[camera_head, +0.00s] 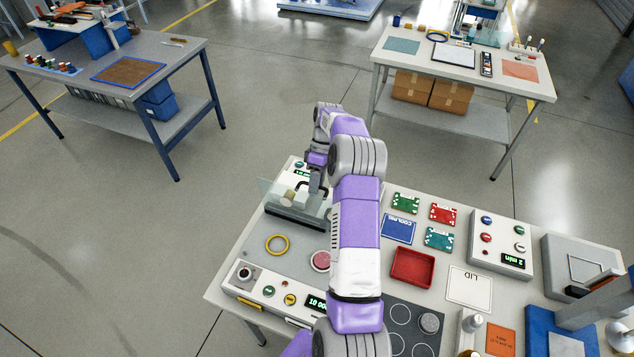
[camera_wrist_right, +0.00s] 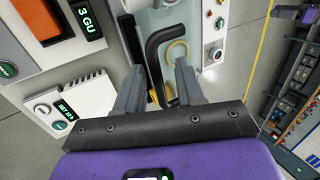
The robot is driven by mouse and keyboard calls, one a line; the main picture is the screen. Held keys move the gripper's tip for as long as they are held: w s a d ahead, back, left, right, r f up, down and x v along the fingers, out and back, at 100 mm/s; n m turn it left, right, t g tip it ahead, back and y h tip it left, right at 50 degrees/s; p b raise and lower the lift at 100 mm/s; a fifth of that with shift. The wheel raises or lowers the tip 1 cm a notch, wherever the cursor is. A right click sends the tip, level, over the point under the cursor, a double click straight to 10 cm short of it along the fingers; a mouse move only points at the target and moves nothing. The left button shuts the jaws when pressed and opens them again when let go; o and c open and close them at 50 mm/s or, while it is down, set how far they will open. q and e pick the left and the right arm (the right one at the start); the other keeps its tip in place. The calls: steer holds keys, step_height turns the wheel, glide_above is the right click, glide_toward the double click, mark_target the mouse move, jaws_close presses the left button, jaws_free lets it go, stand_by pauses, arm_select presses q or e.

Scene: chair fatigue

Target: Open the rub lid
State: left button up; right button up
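The rub lid is a clear, tilted panel (camera_head: 270,192) with a dark bar along its lower edge, at the back left of the front bench. A black bent handle (camera_wrist_right: 152,50) shows in the right wrist view. My right gripper (camera_head: 318,190) is at the handle, beside the clear panel. In the right wrist view its two fingers (camera_wrist_right: 160,70) are apart, with part of the handle in the gap between them. I cannot tell whether either finger touches it. My right arm hides part of the bench. My left gripper is not in view.
A yellow ring (camera_head: 277,245) and a red round pad (camera_head: 320,261) are on the machine's grey top. A red tray (camera_head: 412,267), colored cards and a button box (camera_head: 500,246) are to the right. Two other tables stand farther back, with open floor between.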

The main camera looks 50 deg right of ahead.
steer(key=v, duration=0.7)
steer(key=shift+d+r, duration=0.2)
